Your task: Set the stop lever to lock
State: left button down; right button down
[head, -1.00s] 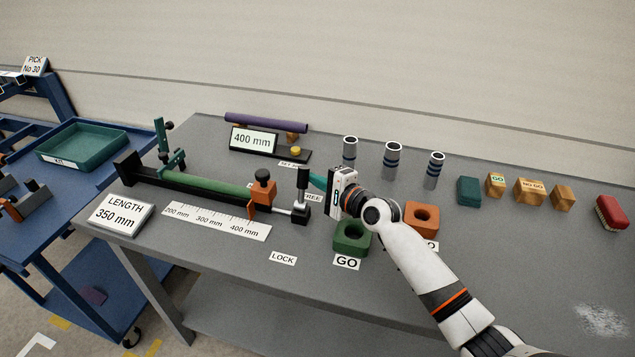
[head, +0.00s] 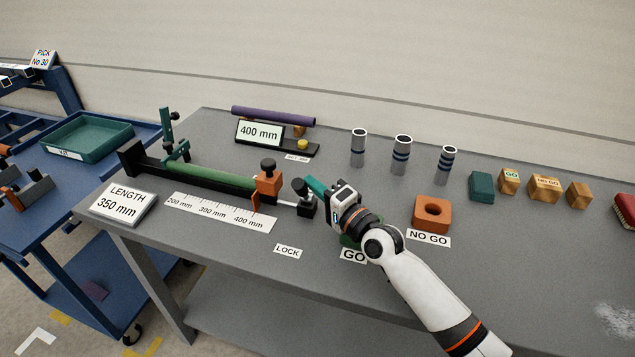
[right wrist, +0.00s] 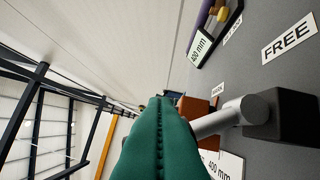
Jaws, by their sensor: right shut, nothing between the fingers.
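The stop lever (head: 299,186) is a short black handle on a black block (head: 307,207) at the right end of the stop rail. It leans to the left and toward the front of the bench. The LOCK label (head: 287,251) lies in front of the block. The FREE label (right wrist: 289,40) shows in the right wrist view. My right gripper (head: 312,184) is shut and empty, its green fingers right beside the handle; I cannot tell whether they touch. The right wrist view shows the block (right wrist: 282,115) and its silver rod, but no handle. My left gripper is out of view.
An orange stop (head: 268,183) with a black knob and a green tube (head: 225,176) lie along the rail to the left. The green GO block (head: 348,240) is mostly hidden under my right arm. The orange NO GO block (head: 432,211) stands right of it.

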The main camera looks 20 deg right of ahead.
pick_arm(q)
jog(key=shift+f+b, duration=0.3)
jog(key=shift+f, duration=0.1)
pick_arm(e)
jog(key=shift+s+a+f, duration=0.2)
jog(key=shift+s+f, duration=0.1)
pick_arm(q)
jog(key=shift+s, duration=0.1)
pick_arm(e)
jog(key=shift+s, duration=0.1)
